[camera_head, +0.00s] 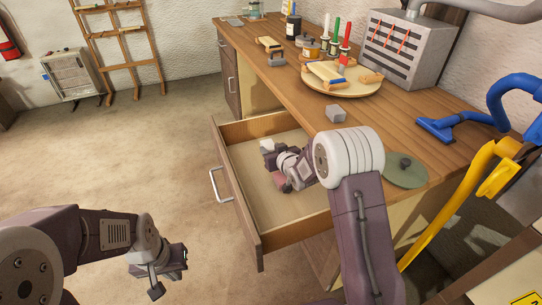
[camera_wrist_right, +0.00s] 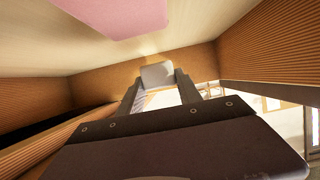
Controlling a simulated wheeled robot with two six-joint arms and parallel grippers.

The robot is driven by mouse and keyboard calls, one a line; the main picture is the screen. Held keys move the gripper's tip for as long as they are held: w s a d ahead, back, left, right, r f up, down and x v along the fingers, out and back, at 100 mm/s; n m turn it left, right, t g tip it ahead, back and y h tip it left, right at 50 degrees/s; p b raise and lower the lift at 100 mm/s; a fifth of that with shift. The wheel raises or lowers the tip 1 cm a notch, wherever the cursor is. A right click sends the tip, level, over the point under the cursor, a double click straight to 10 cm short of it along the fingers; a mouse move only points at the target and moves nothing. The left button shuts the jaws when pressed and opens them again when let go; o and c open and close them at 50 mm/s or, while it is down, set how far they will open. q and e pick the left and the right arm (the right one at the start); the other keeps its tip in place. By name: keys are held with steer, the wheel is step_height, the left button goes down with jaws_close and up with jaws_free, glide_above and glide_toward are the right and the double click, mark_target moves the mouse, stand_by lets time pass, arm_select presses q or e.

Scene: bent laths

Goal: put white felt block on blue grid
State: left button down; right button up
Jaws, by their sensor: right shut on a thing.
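A whitish block (camera_head: 267,146), which looks like the white felt block, is at the tip of my right gripper (camera_head: 270,155) inside the open drawer. In the right wrist view the block (camera_wrist_right: 157,75) sits between the two fingertips of my right gripper (camera_wrist_right: 158,88), which is shut on it. A pink piece (camera_head: 281,181) lies in the drawer beside the gripper and also shows at the top of the wrist view (camera_wrist_right: 112,15). My left gripper (camera_head: 168,277) hangs over the floor, apart from everything; its finger opening is unclear. I cannot pick out a blue grid.
The open drawer (camera_head: 240,208) has walls around my right gripper. On the bench (camera_head: 300,100) are a grey block (camera_head: 336,113), a round wooden board (camera_head: 340,91), a green disc (camera_head: 404,170) and a blue hose nozzle (camera_head: 437,128).

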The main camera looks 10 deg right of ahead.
mark_target(272, 149)
step_height(272, 149, up, 5)
steer(key=shift+r+p, duration=0.15)
steer(key=shift+p, duration=0.35)
